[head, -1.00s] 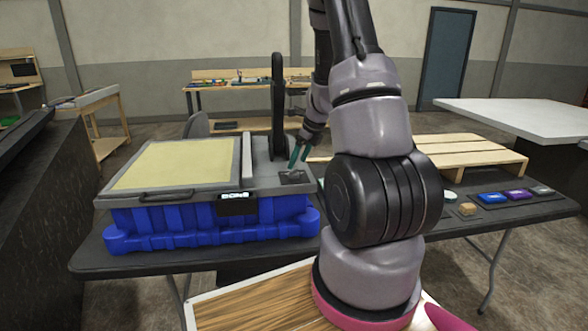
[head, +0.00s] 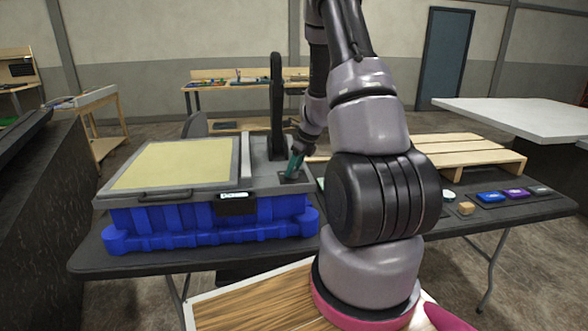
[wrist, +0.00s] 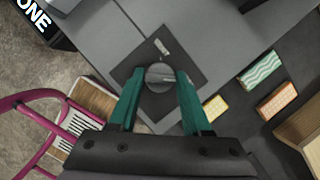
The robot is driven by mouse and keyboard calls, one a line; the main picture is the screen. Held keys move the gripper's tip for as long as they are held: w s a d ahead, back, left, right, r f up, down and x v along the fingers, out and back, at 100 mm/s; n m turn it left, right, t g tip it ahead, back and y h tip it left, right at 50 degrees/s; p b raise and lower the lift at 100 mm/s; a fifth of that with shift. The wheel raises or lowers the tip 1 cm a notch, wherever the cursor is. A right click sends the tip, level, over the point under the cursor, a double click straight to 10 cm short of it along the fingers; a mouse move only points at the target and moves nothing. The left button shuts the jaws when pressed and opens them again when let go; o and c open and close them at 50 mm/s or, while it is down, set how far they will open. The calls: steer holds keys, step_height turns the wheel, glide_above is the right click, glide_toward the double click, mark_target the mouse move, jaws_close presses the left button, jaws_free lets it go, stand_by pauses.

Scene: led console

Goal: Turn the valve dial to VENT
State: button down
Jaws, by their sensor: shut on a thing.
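The valve dial (wrist: 160,76) is a round grey knob on a dark square plate (wrist: 176,60) at the right end of the console (head: 262,178). A small pale label (wrist: 162,48) lies on the plate beyond the knob; I cannot read it. My gripper (wrist: 158,78) points down at the plate with its two teal fingers on either side of the knob, shut on it. In the head view my gripper (head: 294,166) covers the dial, so its setting cannot be told there.
The console rests on a blue crate (head: 165,232) on a dark table. A lit display (head: 234,196) is on its front; the wrist view shows the letters "ONE". A tall black upright (head: 277,105) stands behind the dial. Small blocks (wrist: 262,68) and a pallet (head: 470,152) lie to the right.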

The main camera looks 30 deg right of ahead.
steer(key=n+g+y, duration=0.1)
steer(key=n, duration=0.3)
steer(key=shift+w+d, duration=0.1)
steer(key=shift+d, duration=0.05)
steer(key=n, duration=0.2)
steer(key=n+g+y, duration=0.1)
steer(key=n, duration=0.2)
steer(key=shift+w+g, duration=0.1)
steer(key=shift+g, duration=0.2)
steer(key=n+g, duration=0.1)
steer(key=n, duration=0.3)
steer(key=shift+w+n+g, duration=0.1)
steer(key=shift+n+g, duration=0.2)
steer(key=shift+g, duration=0.1)
steer(key=shift+w+n+g, duration=0.1)
steer(key=shift+n+g, duration=0.7)
steer(key=shift+n, duration=1.4)
steer(key=shift+c, duration=1.8)
jaws_free()
steer(key=v, duration=1)
steer(key=shift+r, duration=0.4)
